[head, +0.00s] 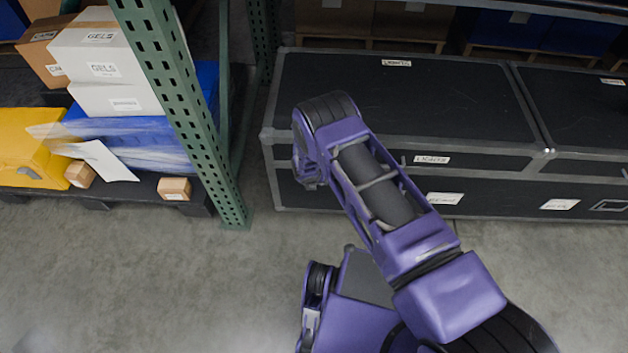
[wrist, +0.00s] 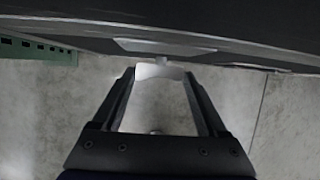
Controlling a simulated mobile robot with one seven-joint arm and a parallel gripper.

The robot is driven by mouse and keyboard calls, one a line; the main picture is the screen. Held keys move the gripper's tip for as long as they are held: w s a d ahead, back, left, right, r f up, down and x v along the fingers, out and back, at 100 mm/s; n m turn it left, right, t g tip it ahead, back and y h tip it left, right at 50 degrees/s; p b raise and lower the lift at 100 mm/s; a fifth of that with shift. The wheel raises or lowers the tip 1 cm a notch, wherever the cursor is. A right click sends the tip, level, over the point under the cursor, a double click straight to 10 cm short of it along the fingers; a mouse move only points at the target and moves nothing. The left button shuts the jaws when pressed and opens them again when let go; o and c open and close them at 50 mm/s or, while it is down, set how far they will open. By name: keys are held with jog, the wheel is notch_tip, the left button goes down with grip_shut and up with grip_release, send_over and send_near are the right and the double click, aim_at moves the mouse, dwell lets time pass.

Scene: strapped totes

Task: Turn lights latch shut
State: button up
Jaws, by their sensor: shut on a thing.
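A long black case (head: 400,100) with grey metal edges stands on the floor at the back. White labels are on its lid and front; the small print is blurred and may read "LIGHTS". In the wrist view the case's dark front (wrist: 70,30) runs across the top. A pale metal latch piece (wrist: 160,71) sticks out below a grey plate (wrist: 160,47) on that front. My gripper (wrist: 160,76) is shut on this latch piece, with its fingertips at either side. In the head view my arm hides the gripper and the latch. I cannot tell the latch's angle.
A second black case (head: 580,110) adjoins on the right. A green rack post (head: 185,110) stands at left, beside a low pallet with boxes (head: 100,55) and a yellow tote (head: 30,145). Grey floor (head: 130,270) is clear in front.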

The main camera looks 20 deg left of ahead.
jog(key=p, duration=0.3)
jog(key=shift+d+r+y+p, duration=0.3)
jog(key=shift+y+p, duration=0.1)
jog(key=shift+w+a+f+p, duration=0.1)
jog(key=shift+f+p, duration=0.1)
jog(key=shift+p, duration=0.45)
jog(key=o, duration=1.3)
jog(key=shift+r, duration=0.1)
jog(key=p+v, duration=0.1)
jog(key=v, duration=0.4)
jog(key=p+v, duration=0.2)
jog(key=v, duration=0.4)
jog(key=p+v, duration=0.1)
jog(key=v, duration=0.5)
jog(key=shift+d+r+p, duration=0.15)
jog(key=shift+d+p, duration=0.15)
